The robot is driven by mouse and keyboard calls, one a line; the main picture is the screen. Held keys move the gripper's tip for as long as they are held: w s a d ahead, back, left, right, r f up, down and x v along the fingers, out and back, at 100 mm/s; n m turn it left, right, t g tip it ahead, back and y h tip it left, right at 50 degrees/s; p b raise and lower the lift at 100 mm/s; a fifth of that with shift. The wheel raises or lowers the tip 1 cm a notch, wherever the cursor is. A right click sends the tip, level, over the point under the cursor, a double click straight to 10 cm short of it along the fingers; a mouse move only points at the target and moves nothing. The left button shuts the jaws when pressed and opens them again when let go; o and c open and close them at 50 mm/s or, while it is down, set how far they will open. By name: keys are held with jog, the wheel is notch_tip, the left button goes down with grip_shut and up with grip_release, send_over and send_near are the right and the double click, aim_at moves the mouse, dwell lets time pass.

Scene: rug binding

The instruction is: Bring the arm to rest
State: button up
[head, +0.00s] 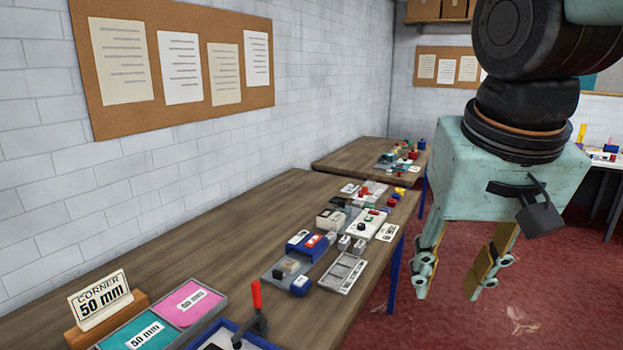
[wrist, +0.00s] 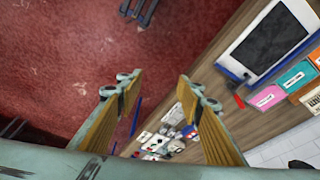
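My gripper (head: 460,270) hangs at the right in the head view, fingers pointing down, over the red floor beside the wooden table (head: 225,240). Its two padded fingers stand apart with nothing between them. In the wrist view the gripper (wrist: 156,85) also shows open and empty, with the red floor and the table edge beyond the fingers. It touches nothing that I can see.
On the table are a corner sign (head: 100,298), a pink tray compartment (head: 190,303), a red-handled tool (head: 256,305) and several small parts farther back. A second table (head: 345,155) stands behind. The red floor (head: 400,325) near my gripper is clear.

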jog(key=s+d+f+n, duration=0.1)
jog(key=s+f, duration=0.1)
jog(key=s, duration=1.1)
jog(key=shift+d+f+y, duration=0.2)
jog(key=shift+f+y, duration=0.1)
jog(key=shift+f, duration=0.05)
